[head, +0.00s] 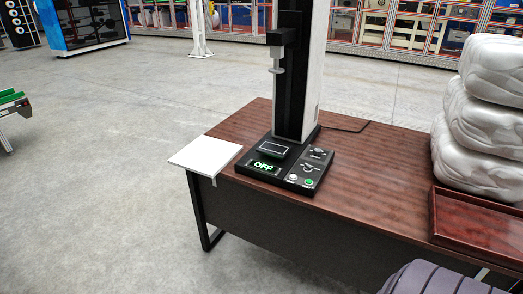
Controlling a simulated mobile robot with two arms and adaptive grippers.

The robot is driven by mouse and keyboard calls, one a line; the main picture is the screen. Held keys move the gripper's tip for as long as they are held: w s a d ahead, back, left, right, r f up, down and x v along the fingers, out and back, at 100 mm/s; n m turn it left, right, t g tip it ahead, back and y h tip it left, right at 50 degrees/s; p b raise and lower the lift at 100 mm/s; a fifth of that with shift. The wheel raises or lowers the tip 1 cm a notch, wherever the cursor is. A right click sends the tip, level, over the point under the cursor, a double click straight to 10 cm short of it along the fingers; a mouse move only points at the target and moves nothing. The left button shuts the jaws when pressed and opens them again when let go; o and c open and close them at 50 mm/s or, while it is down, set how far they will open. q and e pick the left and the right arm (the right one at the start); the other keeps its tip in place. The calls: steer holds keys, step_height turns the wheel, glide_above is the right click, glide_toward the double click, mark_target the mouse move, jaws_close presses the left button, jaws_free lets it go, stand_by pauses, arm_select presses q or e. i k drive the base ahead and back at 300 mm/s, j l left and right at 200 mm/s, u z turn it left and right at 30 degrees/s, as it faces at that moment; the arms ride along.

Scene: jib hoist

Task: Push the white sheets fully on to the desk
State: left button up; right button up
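The white sheets (206,154) lie as a flat stack at the left corner of the brown wooden desk (375,188). Their left part sticks out past the desk's left edge, over the floor. Their right part rests on the desk top, close to the base of a black machine. How many sheets there are cannot be told. Neither of my grippers shows in the head view.
The black machine (293,90) with a tall column and an "OFF" display stands right of the sheets. A red-brown tray (478,232) and stacked white wrapped bundles (487,100) are at the right. A dark ribbed object (440,279) is at the bottom.

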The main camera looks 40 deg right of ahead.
mark_target(206, 156)
steer(key=z, duration=0.9)
